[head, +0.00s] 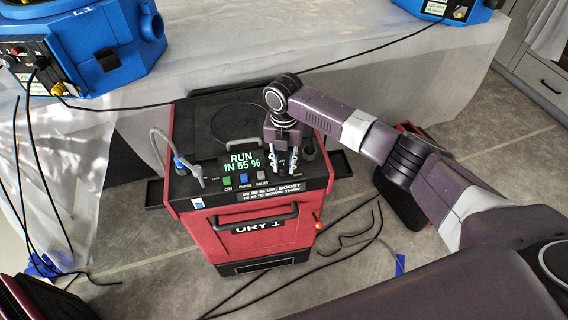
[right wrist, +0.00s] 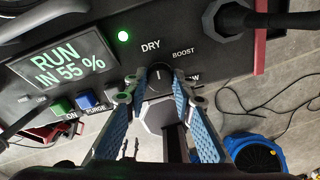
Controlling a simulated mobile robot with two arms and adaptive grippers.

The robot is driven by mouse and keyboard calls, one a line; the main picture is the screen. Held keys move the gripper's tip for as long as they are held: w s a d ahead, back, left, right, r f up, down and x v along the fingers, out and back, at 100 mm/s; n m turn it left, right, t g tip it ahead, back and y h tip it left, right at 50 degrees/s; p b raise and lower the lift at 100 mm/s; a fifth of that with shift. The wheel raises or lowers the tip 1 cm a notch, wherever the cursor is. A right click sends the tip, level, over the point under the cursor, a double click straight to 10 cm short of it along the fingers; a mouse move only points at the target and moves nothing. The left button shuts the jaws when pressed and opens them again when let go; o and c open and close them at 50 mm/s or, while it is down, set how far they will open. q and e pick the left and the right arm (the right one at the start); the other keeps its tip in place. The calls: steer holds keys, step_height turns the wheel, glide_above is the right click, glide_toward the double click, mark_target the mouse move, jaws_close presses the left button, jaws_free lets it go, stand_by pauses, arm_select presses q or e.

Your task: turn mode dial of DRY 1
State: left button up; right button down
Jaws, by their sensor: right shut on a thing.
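The DRY 1 machine (head: 215,238) is a red unit with a black top panel, standing on the floor at the picture's middle. Its display (head: 243,162) reads "RUN IN 55 %". In the right wrist view, the dark round mode dial (right wrist: 160,72) sits below the word DRY, with BOOST to its right and another label partly covered. My right gripper (head: 282,165) reaches down to the panel. In the right wrist view its blue-padded fingers (right wrist: 158,90) are shut on the dial, one on each side. The dial's exact pointing direction is hard to tell. My left gripper is not in view.
Green, blue and grey buttons (head: 244,179) sit below the display; a green lamp (right wrist: 123,36) is lit. A grey hose (head: 180,160) connects at the panel's left. Blue units (head: 90,55) stand on the plastic-covered table behind. Cables (head: 350,230) lie on the floor.

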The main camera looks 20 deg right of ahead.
mark_target(284, 166)
steer(key=shift+w+r, duration=0.15)
steer(key=c, duration=1.6)
jaws_free()
step_height(284, 166, up, 12)
steer(key=shift+f, duration=0.1)
